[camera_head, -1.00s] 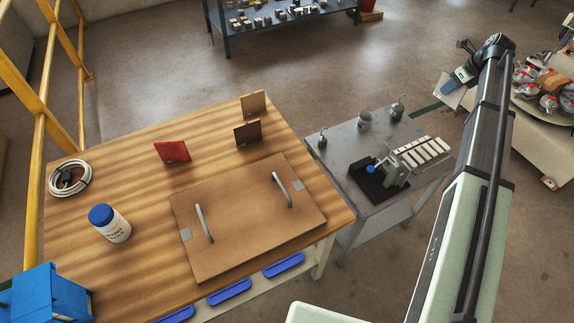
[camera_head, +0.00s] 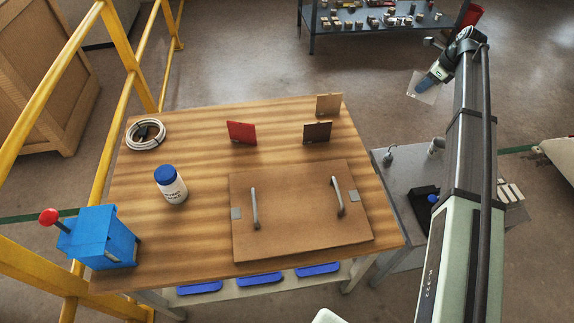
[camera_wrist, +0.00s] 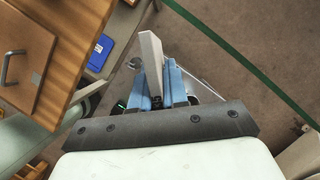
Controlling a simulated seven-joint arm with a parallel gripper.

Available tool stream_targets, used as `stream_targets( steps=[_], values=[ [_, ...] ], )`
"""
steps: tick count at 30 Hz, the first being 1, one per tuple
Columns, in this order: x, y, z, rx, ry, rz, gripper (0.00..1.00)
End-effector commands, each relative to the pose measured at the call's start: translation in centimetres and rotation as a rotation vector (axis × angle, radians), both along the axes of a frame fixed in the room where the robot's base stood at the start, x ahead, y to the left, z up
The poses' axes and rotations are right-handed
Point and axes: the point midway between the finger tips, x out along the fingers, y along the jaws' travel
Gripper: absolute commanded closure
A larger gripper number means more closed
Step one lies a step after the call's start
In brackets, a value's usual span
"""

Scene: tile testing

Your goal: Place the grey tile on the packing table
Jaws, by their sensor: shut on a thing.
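My gripper (camera_head: 432,80) is at the upper right of the head view, shut on a pale grey tile (camera_head: 420,89). In the wrist view the tile (camera_wrist: 152,60) stands edge-on between the blue fingers (camera_wrist: 162,86). The tile is in the air, clear of any surface, beyond and to the right of the wooden-topped table (camera_head: 205,226), which looks like the packing table.
The table also bears a handled board (camera_head: 295,225), a blue-lidded jar (camera_head: 171,185), a cable coil (camera_head: 146,134) and a blue box with a red knob (camera_head: 103,236). A grey bench (camera_head: 392,185) adjoins on the right, yellow rails (camera_head: 125,60) on the left. Bare wood shows between the coil and red tile.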

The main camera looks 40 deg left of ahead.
Motion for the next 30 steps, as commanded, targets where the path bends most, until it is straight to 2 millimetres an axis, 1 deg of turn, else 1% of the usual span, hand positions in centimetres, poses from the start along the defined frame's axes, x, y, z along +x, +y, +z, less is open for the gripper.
stream_targets(
  steps=[1, 3, 5, 6, 8, 9, 11, 12, 17, 18, 23, 24, 27, 30],
  values=[
    [-0.5, 2.4, 0.0, 0.0, 0.0, 0.04, 1.0],
    [-1.3, 5.2, 0.0, 0.0, 0.001, 0.091, 1.0],
    [-2.1, 7.6, 0.0, 0.0, 0.0, 0.135, 1.0],
    [-2.7, 9.2, 0.0, 0.0, 0.001, 0.163, 1.0],
    [-3.6, 11.6, 0.0, 0.0, 0.001, 0.207, 1.0],
    [-4.2, 13.1, 0.0, 0.001, 0.001, 0.235, 1.0],
    [-5.2, 15.4, 0.0, 0.001, 0.001, 0.278, 1.0],
    [-5.9, 17.0, 0.0, 0.002, 0.0, 0.308, 1.0],
    [-9.1, 23.0, 0.0, 0.003, 0.002, 0.424, 1.0],
    [-9.9, 24.5, 0.1, 0.004, 0.002, 0.453, 1.0],
    [-13.6, 30.2, 0.1, 0.007, 0.003, 0.568, 1.0],
    [-14.6, 31.7, 0.1, 0.008, 0.003, 0.597, 1.0],
    [-16.9, 34.7, 0.1, 0.01, 0.004, 0.662, 1.0],
    [-18.9, 37.0, 0.1, 0.011, 0.005, 0.714, 1.0]
  ],
)
